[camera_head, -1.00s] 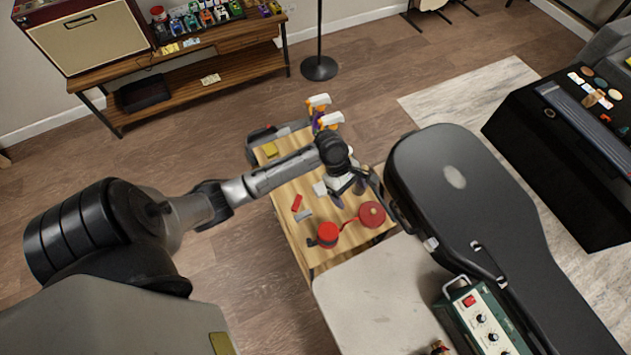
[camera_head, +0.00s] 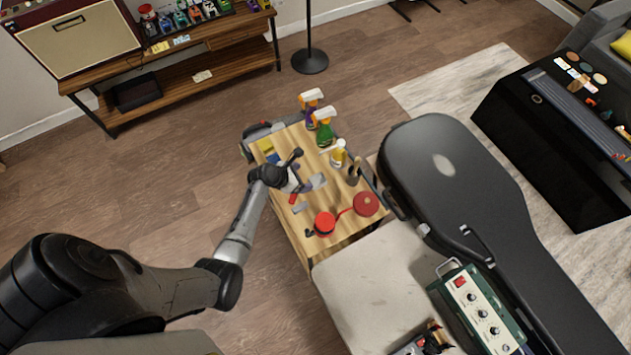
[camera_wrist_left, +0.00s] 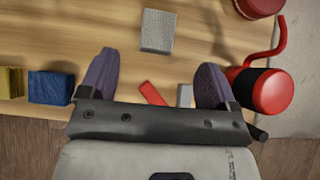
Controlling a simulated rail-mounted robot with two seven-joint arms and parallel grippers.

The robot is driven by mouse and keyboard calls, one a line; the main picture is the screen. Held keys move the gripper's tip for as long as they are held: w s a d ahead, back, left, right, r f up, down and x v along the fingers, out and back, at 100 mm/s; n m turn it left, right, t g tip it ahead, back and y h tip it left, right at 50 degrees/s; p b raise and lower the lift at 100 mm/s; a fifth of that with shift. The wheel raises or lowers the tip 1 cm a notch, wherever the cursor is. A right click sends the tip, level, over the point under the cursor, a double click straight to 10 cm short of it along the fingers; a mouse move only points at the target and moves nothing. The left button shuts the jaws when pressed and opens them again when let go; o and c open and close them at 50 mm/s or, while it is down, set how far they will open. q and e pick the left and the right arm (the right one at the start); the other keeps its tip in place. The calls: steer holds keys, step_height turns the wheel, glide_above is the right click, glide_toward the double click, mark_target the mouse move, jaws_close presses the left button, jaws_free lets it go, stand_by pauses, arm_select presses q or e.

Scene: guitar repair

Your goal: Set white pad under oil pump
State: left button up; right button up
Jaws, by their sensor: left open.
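A pale grey-white block (camera_wrist_left: 158,31), likely the white pad, lies on the wooden cart top ahead of my left gripper. It sits between the lines of the two fingers, apart from them. My left gripper (camera_wrist_left: 157,80) is open and empty, low over the cart; it also shows in the head view (camera_head: 302,182). A red can with a black band and curved red spout (camera_wrist_left: 268,92), possibly the oil pump, is just right of the right finger. It also shows in the head view (camera_head: 325,222), near the cart's front. My right gripper is not in view.
A blue block (camera_wrist_left: 50,87) is close to the left finger, with a yellow block (camera_wrist_left: 11,83) beyond. A round red tin (camera_head: 366,204), spray bottles (camera_head: 324,132) and a white-topped bottle (camera_head: 338,155) stand on the cart. A guitar case (camera_head: 455,175) lies at its right.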

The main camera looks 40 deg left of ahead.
mark_target(322, 178)
arm_select(q)
steer(key=b+x, duration=0.1)
steer(key=x, duration=0.5)
steer(key=shift+r+b, duration=0.1)
steer(key=shift+b, duration=0.2)
steer(key=shift+b+x, duration=1.2)
steer(key=shift+x, duration=1.4)
steer(key=c, duration=1.1)
steer(key=shift+o, duration=0.2)
